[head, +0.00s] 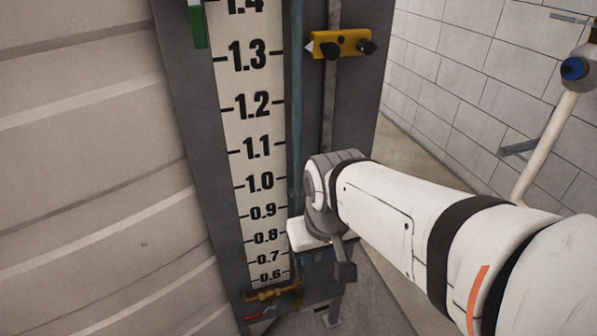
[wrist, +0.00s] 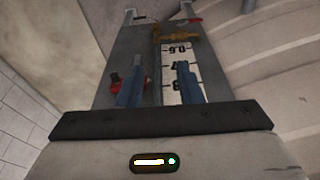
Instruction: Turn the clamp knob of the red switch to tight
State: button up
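The red switch (wrist: 116,87) shows in the wrist view beside the gauge board, left of the scale. It is small, and my left finger covers part of it. A dark round part, perhaps its clamp knob, shows at its upper left edge; how tight it is cannot be told. In the head view my arm hides the red switch.
A yellow switch (head: 341,45) with black knobs sits higher on the thin rod. The numbered scale (head: 251,110) runs down the grey board. A brass valve (head: 271,293) with a red handle is at the bottom. A corrugated wall (head: 85,170) stands left and a block wall (head: 480,75) right.

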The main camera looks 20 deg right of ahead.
jog(key=w+d+f+t+b, duration=0.2)
jog(key=w+d+f+b, duration=1.25)
jog(key=w, duration=0.25)
jog(key=x, duration=0.4)
jog(key=b+x, duration=0.1)
jog(key=x, duration=0.2)
jog(key=shift+d+f, duration=0.15)
jog(key=shift+d, duration=0.2)
jog(key=shift+c, duration=0.5)
